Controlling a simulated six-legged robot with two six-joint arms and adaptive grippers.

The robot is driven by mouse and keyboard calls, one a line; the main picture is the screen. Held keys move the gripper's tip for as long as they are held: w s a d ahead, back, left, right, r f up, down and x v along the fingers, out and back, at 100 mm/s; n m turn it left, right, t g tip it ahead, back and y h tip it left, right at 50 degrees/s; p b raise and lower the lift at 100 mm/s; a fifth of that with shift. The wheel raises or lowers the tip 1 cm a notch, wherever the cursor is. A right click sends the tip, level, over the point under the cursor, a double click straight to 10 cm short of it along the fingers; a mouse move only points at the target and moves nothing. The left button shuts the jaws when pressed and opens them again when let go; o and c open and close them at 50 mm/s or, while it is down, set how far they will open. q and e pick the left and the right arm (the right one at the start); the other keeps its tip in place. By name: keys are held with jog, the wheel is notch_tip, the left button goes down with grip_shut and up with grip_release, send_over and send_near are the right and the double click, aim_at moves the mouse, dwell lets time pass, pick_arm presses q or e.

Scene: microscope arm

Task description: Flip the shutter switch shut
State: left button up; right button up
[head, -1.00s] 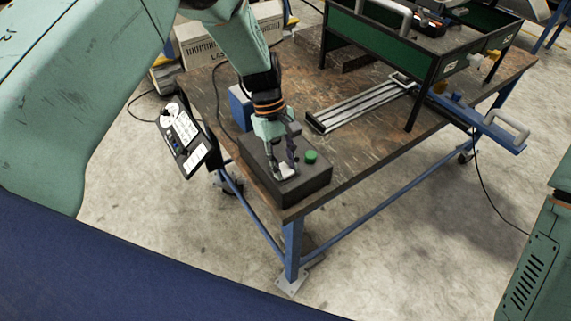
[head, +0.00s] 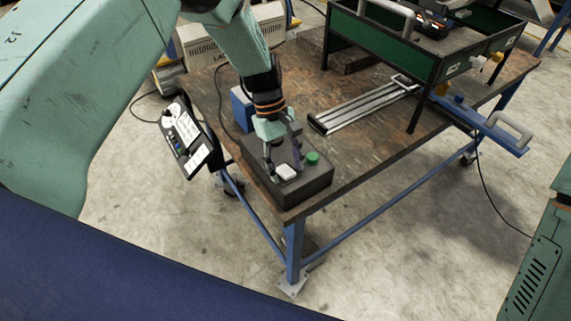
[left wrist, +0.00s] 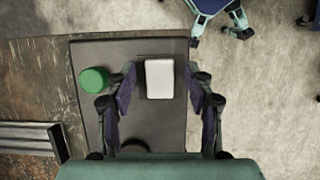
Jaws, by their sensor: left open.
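A dark box (head: 308,186) sits on the near corner of the workbench. On its top are a white rocker switch (head: 286,172) and a green round button (head: 312,158). My left gripper (head: 284,167) comes down over the box with its fingers apart, around the white switch. I cannot tell whether the fingers touch the switch.
A blue block (head: 241,107) stands behind the box. A metal rail (head: 362,104) lies on the workbench (head: 370,142), beside a green-walled raised tray (head: 390,50). A tilted panel with labels (head: 186,140) hangs at the bench's left edge.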

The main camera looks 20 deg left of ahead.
pick_arm(q)
jog(key=v, duration=1.2)
jog(key=shift+f, duration=0.1)
